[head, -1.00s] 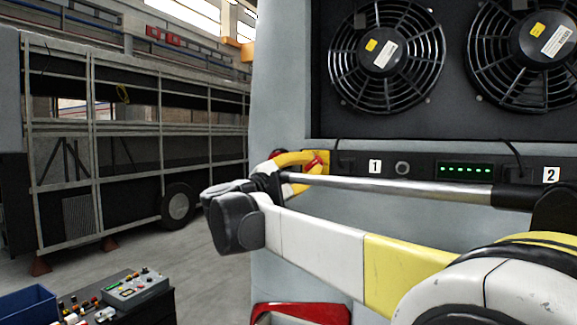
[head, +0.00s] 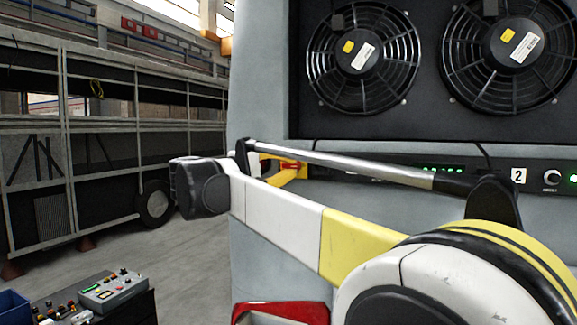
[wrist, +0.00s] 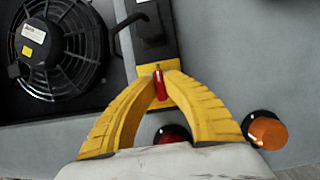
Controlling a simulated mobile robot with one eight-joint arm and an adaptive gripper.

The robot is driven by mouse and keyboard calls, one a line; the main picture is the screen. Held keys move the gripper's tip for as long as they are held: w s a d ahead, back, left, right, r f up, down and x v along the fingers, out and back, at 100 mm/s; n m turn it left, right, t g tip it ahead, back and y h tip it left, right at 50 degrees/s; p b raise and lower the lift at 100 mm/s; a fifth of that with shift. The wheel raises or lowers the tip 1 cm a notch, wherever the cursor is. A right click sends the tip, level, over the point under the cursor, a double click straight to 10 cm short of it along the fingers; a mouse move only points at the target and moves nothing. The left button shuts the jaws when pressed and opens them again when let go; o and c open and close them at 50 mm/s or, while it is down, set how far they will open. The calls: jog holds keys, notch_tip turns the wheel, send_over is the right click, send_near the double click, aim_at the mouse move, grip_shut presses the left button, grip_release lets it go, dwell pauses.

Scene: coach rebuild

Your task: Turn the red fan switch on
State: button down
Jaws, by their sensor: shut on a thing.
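The red fan switch (wrist: 159,82) is a small red handle on a yellow plate (wrist: 150,69), at the end of a dark control strip. In the wrist view its handle lies roughly along the strip. My gripper (wrist: 161,76) has its two yellow fingers closed on the handle, one on each side. In the head view my gripper (head: 283,172) is at the left end of the strip, partly hidden behind my arm. The red switch (head: 293,165) shows there only in part.
Two black fans (head: 363,57) sit above the strip. A number 2 label (head: 519,176) and a knob (head: 552,177) are at right. A red lamp (wrist: 172,135) and an amber lamp (wrist: 267,130) are close to my fingers. A control box (head: 113,291) stands lower left.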

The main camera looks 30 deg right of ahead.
dwell(0.4)
jog(key=c, duration=1.5)
grip_release()
jog(key=v, duration=1.2)
jog(key=shift+d, duration=0.1)
